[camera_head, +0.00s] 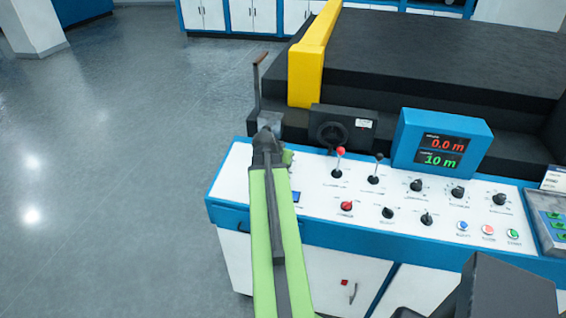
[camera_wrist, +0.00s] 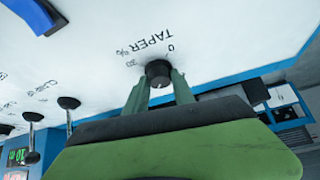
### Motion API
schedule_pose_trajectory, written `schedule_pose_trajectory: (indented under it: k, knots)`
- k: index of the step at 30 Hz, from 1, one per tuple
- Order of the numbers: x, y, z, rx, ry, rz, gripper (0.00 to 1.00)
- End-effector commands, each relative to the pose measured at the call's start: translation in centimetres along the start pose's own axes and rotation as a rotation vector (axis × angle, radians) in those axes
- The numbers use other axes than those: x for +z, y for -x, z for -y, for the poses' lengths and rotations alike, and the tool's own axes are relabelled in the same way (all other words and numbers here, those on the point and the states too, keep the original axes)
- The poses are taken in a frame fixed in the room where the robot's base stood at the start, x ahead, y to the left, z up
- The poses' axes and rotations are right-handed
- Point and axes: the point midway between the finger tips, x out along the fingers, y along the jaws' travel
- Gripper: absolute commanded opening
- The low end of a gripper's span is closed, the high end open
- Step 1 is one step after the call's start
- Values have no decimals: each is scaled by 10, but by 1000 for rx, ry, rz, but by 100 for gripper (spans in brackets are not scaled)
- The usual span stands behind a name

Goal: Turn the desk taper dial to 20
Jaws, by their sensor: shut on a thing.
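The taper dial (camera_wrist: 158,70) is a small dark round knob on the white desk top, under the printed label TAPER % (camera_wrist: 143,41), which appears upside down. My gripper (camera_wrist: 160,84) has its two green fingers on either side of the dial, shut on it. A 0 mark and another small mark show near the knob; I cannot read a pointer or the setting. In the head view my gripper (camera_head: 288,158) is at the left end of the white and blue desk (camera_head: 236,170), and the arm hides the dial there.
Right of my gripper stand a red-topped lever (camera_head: 339,163) and a black-topped lever (camera_head: 377,168), then several knobs and buttons. A blue display box (camera_head: 441,142) shows 0.0 m and 10 m. A dark machine with a yellow frame (camera_head: 308,70) stands behind. Open floor lies left.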

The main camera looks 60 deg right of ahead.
Motion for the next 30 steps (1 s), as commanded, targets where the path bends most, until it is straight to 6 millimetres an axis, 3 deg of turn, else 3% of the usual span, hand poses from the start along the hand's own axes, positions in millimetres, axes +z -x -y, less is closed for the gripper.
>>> schedule_pose_trajectory:
  k: [11, 26, 27, 30]
  knots:
    - [0, 0, -1, 70, -113, -1, 0]
    - [0, 0, -2, 78, -124, 1, 0]
    - [1, 0, -2, 78, -124, 2, 35]
    - [1, 0, -1, 76, -124, 1, 48]
